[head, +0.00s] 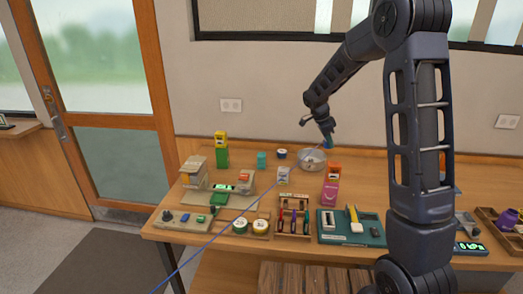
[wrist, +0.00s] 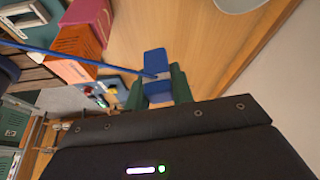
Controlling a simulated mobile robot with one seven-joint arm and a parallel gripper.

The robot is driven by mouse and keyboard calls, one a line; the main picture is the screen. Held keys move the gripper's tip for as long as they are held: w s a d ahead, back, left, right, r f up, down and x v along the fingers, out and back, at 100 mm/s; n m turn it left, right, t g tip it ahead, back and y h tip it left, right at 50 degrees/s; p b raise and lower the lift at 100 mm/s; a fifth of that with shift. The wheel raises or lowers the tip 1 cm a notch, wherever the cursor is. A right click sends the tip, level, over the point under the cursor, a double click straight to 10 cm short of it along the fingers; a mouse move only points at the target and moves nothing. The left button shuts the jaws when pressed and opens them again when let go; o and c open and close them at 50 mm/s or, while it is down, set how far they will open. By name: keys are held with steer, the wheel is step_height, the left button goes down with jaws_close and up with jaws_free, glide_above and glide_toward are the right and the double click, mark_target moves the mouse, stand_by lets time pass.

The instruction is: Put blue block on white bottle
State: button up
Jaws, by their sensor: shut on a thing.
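The blue block (wrist: 155,62) is held between the green fingers of my gripper (wrist: 158,88) in the wrist view. In the head view my gripper (head: 327,138) is above the back of the table, near the round clear bowl, with a small bit of blue at its tip. The gripper is shut on the block, and the block is clear of the tabletop. I cannot clearly make out a white bottle. A small whitish item (head: 283,175) stands left of the bowl, but it is too small to identify.
The clear bowl (head: 312,159) sits near the wall. A teal can (head: 262,160), a yellow and green dispenser (head: 221,149) and a pink bag (head: 330,190) stand nearby. Trays and a bottle rack (head: 293,215) fill the front. A thin blue line crosses both views.

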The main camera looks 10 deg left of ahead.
steer(key=w+a+r+n+t+y, duration=0.1)
steer(key=w+a+r+n, duration=0.15)
steer(key=a, duration=0.75)
steer(key=w+a+r+n+t, duration=0.1)
steer(key=w+a+n, duration=0.2)
steer(key=a, duration=0.7)
steer(key=w+a+r+n+y, duration=0.1)
steer(key=w+a+r+n, duration=0.15)
steer(key=a, duration=0.75)
steer(key=s+a+r+n+t+y, duration=0.1)
steer(key=s+a+n, duration=0.2)
steer(key=a, duration=0.7)
steer(key=s+a+r+n+y, duration=0.1)
steer(key=s+a+r+n, duration=0.1)
steer(key=a, duration=0.8)
steer(key=s+a+r+n+t+y, duration=0.1)
steer(key=s+a+n, duration=0.2)
steer(key=a, duration=0.8)
steer(key=f, duration=1.9)
steer(key=shift+w+d+f, duration=0.15)
steer(key=shift+w, duration=0.15)
steer(key=shift+f, duration=0.1)
steer(key=o, duration=1)
